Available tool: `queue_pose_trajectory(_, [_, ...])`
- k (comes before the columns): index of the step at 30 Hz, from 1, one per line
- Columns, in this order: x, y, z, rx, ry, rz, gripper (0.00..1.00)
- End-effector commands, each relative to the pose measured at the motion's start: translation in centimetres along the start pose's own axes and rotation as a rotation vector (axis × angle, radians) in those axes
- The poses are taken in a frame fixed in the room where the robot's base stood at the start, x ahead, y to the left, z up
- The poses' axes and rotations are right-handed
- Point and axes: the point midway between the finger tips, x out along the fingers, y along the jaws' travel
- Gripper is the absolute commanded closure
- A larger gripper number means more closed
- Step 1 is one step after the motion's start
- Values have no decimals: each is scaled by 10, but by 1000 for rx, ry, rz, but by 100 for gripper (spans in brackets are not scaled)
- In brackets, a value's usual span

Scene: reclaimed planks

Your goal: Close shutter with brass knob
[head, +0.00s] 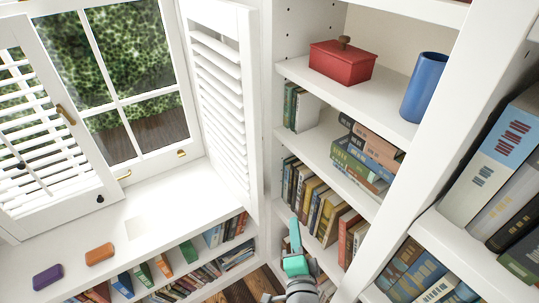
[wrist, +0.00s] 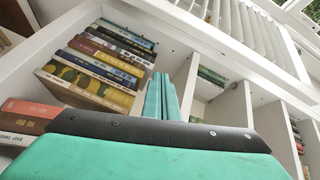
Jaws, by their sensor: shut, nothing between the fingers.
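Two white louvred shutters flank the window in the head view. The right shutter (head: 222,95) stands swung out from the window, its near edge beside the bookcase; I see no knob on its visible face. The left shutter (head: 40,130) stands partly across the left of the window and carries a black knob (head: 100,198). Small brass-coloured fittings (head: 181,153) show along the window's lower frame; I cannot tell whether any is the brass knob. My gripper (head: 295,238), with teal fingers, is shut and empty, right of and below the right shutter. Its fingers (wrist: 162,97) also show in the wrist view.
A white bookcase (head: 287,68) with books, a red box (head: 342,63) and a blue cup (head: 424,87) stands behind and right of my gripper. The sill (head: 160,205) holds purple (head: 47,276) and orange (head: 99,254) blocks. Low book shelves run beneath it.

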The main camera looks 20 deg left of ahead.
Motion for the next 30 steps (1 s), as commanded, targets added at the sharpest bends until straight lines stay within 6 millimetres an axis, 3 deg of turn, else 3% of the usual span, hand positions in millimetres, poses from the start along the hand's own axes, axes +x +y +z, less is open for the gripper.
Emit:
queue_pose_trajectory(1, [13,-21,-3,39,-24,-30,100])
queue_pose_trajectory(6, [42,-77,-4,167,-126,-86,100])
queue_pose_trajectory(12, [56,-123,-2,253,-216,-119,100])
queue_pose_trajectory(20, [67,-140,2,283,-253,-124,100])
queue_pose_trajectory(30, [118,-148,14,282,-253,-125,100])
